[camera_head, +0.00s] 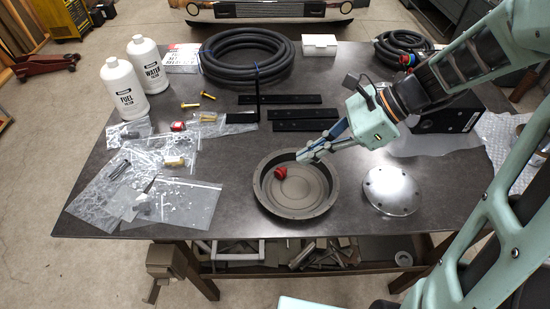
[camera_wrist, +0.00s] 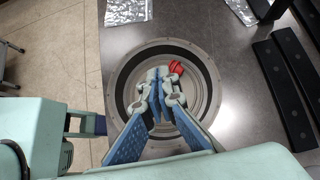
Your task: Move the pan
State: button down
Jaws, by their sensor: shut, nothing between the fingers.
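The pan (camera_head: 266,204) is a round, shallow, grey-brown dish with a raised rim, resting near the front middle of the dark table. A small red object (camera_head: 281,173) lies inside it, left of the centre in the head view. My gripper (camera_head: 306,156) reaches in from the right, with its fingertips by the pan's back right rim. In the wrist view my gripper (camera_wrist: 158,92) is shut and empty, its fingers in front of the pan (camera_wrist: 125,78). The fingers hide part of the pan's inside. I cannot tell whether they touch it.
A round metal plate (camera_head: 390,190) lies right of the pan. Bags of small parts (camera_head: 135,175) cover the left side. Black bars (camera_head: 305,114), a coiled hose (camera_head: 247,58) and two white bottles (camera_head: 124,90) stand or lie behind. The table's front edge is close to the pan.

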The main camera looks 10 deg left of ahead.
aim_at(263, 182)
jog(key=b+x, duration=0.1)
jog(key=x, duration=0.9)
jog(key=shift+s, duration=0.15)
jog(key=s+a, duration=0.1)
jog(key=a, duration=0.4)
jog(key=s+a, duration=0.1)
jog(key=a, duration=0.3)
jog(key=s+a, duration=0.1)
jog(key=a, duration=0.4)
jog(key=shift+s+a, duration=0.15)
jog(key=shift+a, duration=0.15)
jog(key=shift+r, duration=0.1)
